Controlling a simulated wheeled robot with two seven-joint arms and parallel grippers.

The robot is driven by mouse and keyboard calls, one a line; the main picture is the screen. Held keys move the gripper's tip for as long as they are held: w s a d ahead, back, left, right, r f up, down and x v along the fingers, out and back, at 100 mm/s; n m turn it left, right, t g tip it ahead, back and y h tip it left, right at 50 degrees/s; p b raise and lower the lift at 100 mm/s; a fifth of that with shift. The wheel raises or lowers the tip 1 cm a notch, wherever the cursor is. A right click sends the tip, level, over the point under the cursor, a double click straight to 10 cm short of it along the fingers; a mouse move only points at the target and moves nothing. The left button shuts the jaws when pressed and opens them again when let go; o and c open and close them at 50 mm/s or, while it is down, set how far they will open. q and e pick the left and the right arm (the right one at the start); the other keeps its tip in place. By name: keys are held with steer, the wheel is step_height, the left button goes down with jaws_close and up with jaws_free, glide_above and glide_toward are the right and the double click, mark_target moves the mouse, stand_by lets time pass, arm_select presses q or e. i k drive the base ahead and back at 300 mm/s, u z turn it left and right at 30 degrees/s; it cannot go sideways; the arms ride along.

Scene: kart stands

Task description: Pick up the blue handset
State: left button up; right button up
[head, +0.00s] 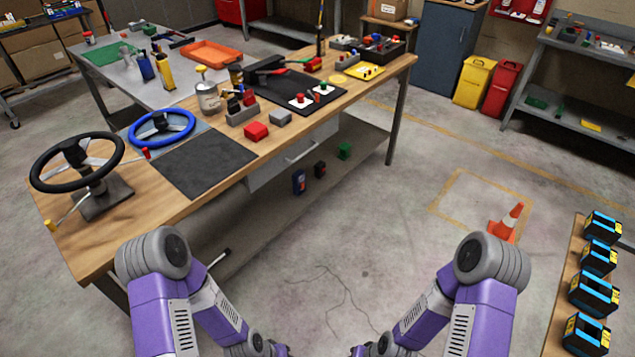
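A small upright blue item (299,182) that looks like the handset stands on the lower shelf (235,218) of the wooden workbench, below the drawer. Its details are too small to make out. A similar black item (320,169) stands just to its right, apart from it. Both of my arms reach down to the bottom edge of the head view. Both grippers are below the frame, so their fingers do not show. Nothing of mine is near the blue item.
The wooden workbench (205,205) holds two steering wheels, a dark mat and small parts above that shelf. A green cup (344,150) stands farther right on the shelf. An orange cone (508,222) and a stand of batteries (590,295) are at right. The floor between is clear.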

mark_target(299, 177)
steer(key=z, duration=1.05)
steer(key=i, duration=2.4)
steer(key=u, duration=3.15)
steer(key=i, duration=0.5)
steer(key=u, duration=0.05)
